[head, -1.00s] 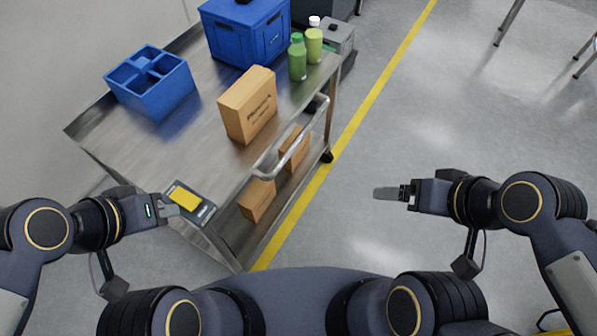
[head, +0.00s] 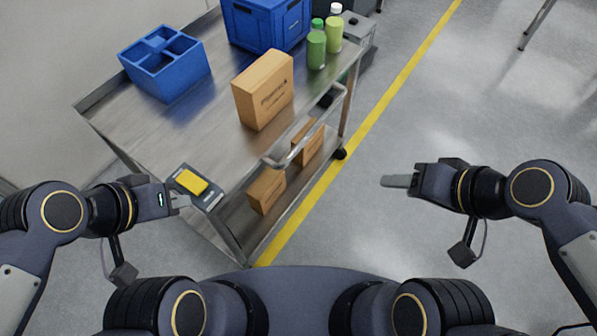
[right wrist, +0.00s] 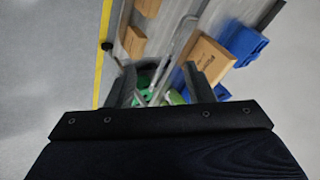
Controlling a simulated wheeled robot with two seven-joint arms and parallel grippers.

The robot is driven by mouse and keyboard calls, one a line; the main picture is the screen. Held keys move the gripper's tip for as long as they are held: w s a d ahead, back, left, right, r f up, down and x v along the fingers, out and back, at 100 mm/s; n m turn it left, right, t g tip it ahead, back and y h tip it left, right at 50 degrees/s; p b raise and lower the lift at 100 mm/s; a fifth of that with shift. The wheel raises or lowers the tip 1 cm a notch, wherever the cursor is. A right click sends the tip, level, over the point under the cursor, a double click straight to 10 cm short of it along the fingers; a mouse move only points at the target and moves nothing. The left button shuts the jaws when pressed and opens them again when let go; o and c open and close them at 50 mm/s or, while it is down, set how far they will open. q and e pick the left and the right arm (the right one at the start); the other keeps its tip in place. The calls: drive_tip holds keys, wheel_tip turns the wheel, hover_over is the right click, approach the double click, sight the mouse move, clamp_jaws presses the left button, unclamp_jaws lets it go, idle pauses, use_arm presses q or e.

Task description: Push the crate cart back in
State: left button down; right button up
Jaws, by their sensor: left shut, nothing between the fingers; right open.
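The cart is a steel trolley (head: 140,120) at the left of the head view, its push handle (head: 308,132) at the end facing right. On top stand a blue crate (head: 265,22) at the back and a blue divided tote (head: 165,62). My left gripper (head: 182,201) is shut and empty, at the cart's near corner beside a grey device with a yellow face (head: 191,182); I cannot tell whether they touch. My right gripper (head: 393,181) is open and empty, over the floor right of the cart. In the right wrist view, the cart's handle (right wrist: 180,40) shows beyond its fingers.
A cardboard box (head: 263,90) and green bottles (head: 317,45) stand on the cart top, with more boxes (head: 267,190) on the lower shelf. A yellow floor line (head: 375,110) runs along the cart's right side.

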drive_tip(key=w+a+f+m+y+b, duration=0.1)
drive_tip(key=w+a+f+b, duration=0.1)
drive_tip(key=f+b, duration=0.3)
drive_tip(key=w+a+f+m+y+b, duration=0.1)
drive_tip(key=w+a+f+m+b, duration=0.1)
drive_tip(key=w+f+b, duration=0.3)
drive_tip(key=w+a+f+m+y+b, duration=0.1)
drive_tip(key=w+a+f+b, duration=0.3)
drive_tip(key=f, duration=0.5)
drive_tip(key=shift+w+a+m+b, duration=0.1)
drive_tip(key=shift+a+m+b, duration=0.2)
drive_tip(key=shift+b, duration=1.05)
clamp_jaws()
drive_tip(key=w+a+f+b, duration=0.3)
drive_tip(key=w+a+f, duration=0.2)
drive_tip(key=a, duration=0.5)
drive_tip(key=shift+w+b, duration=0.35)
drive_tip(key=shift+w, duration=0.7)
drive_tip(key=shift+w+f, duration=0.1)
